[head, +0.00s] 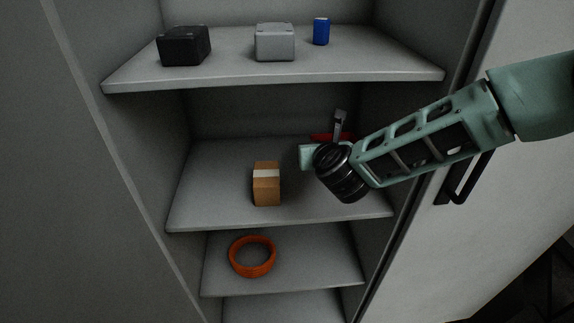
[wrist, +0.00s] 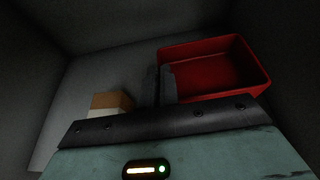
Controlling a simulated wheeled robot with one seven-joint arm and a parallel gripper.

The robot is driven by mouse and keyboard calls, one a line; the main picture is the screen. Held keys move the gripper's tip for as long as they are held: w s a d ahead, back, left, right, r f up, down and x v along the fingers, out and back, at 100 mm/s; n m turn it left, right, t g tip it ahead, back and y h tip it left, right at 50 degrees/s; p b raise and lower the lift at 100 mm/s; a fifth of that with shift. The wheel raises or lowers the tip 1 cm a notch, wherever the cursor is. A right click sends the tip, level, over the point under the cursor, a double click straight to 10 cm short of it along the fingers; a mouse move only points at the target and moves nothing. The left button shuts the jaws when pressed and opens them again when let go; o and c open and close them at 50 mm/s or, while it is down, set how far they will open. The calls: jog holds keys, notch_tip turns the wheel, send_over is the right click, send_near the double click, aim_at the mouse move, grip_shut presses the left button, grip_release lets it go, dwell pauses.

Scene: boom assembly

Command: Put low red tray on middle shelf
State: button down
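The low red tray (wrist: 215,70) is open-topped and empty in the wrist view, at the right. In the head view only small red parts of the tray (head: 320,136) show behind my gripper, over the middle shelf (head: 215,190). My gripper (wrist: 160,85) has its two fingers close together on the tray's left wall, one on each side of it. It looks shut on that wall. In the head view the gripper is mostly hidden by my wrist. I cannot tell whether the tray's bottom touches the shelf.
A cardboard box (head: 267,185) stands on the middle shelf, left of my gripper; it also shows in the wrist view (wrist: 110,103). The upper shelf holds a black case (head: 184,46), a grey case (head: 275,43) and a blue can (head: 321,31).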

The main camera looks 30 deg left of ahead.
jog(key=f, duration=0.2)
jog(key=f+p, duration=0.2)
jog(key=f, duration=0.1)
jog(key=shift+w+f, duration=0.25)
jog(key=shift+f, duration=0.1)
jog(key=shift+f+p, duration=0.6)
jog(key=shift+f, duration=1.5)
jog(key=shift+f, duration=0.1)
jog(key=c, duration=1.6)
grip_release()
jog(key=shift+c, duration=0.2)
jog(key=shift+s+d, duration=0.1)
jog(key=b+v, duration=0.4)
jog(key=v, duration=0.7)
jog(key=shift+s+r, duration=0.3)
